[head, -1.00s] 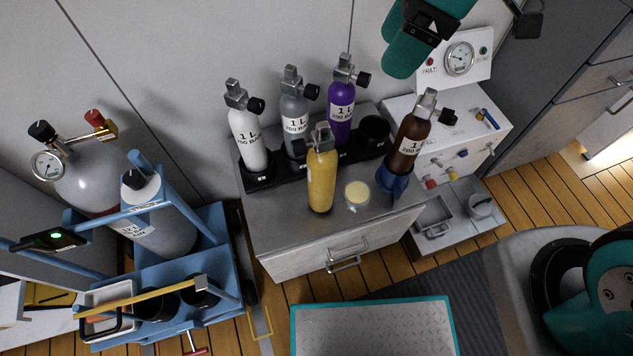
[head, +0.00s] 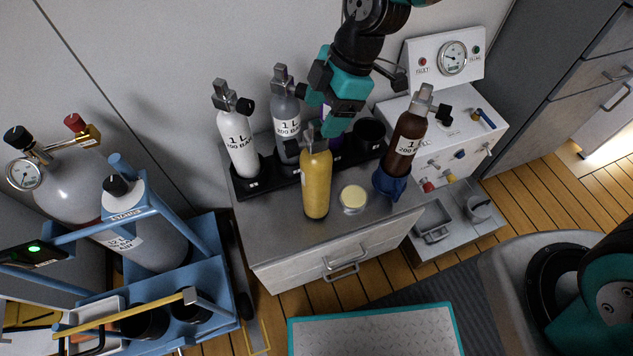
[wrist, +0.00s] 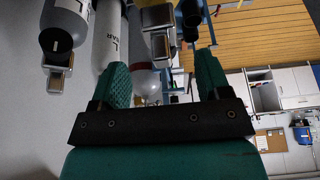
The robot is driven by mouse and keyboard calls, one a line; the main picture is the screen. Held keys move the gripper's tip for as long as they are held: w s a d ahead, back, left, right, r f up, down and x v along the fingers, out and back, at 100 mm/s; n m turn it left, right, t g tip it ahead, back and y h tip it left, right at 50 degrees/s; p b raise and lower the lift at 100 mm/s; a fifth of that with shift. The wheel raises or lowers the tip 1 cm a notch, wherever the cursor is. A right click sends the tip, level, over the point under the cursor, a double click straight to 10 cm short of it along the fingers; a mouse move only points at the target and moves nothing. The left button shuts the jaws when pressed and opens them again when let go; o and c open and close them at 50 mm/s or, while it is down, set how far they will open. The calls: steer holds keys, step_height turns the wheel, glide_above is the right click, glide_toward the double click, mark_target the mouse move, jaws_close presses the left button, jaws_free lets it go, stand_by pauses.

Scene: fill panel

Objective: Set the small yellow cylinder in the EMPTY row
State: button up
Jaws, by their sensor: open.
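The small yellow cylinder (head: 317,187) stands upright on the grey cabinet top (head: 275,225), its metal valve up. My gripper (head: 328,132) is open, teal-fingered, just above and behind that valve in the head view, and hides most of the purple cylinder. In the wrist view my open gripper (wrist: 163,72) has nothing clearly held between its fingers; a metal valve (wrist: 157,25) shows ahead of them. A black rack (head: 283,177) behind holds the white cylinder (head: 238,145), the grey cylinder (head: 286,118) and the purple one; its right-end socket (head: 369,131) is empty. I cannot read an EMPTY label.
A brown cylinder (head: 406,145) stands in a blue holder (head: 389,186) at right, near a round pale-topped pot (head: 353,198). A gauge panel (head: 447,60) stands behind it. A blue trolley (head: 222,275) at left carries large cylinders and has black sockets (head: 145,320) in front.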

mark_target(317, 122)
steer(key=x, duration=0.5)
steer(key=shift+s+a+f, duration=0.15)
steer(key=shift+a, duration=0.05)
jaws_close()
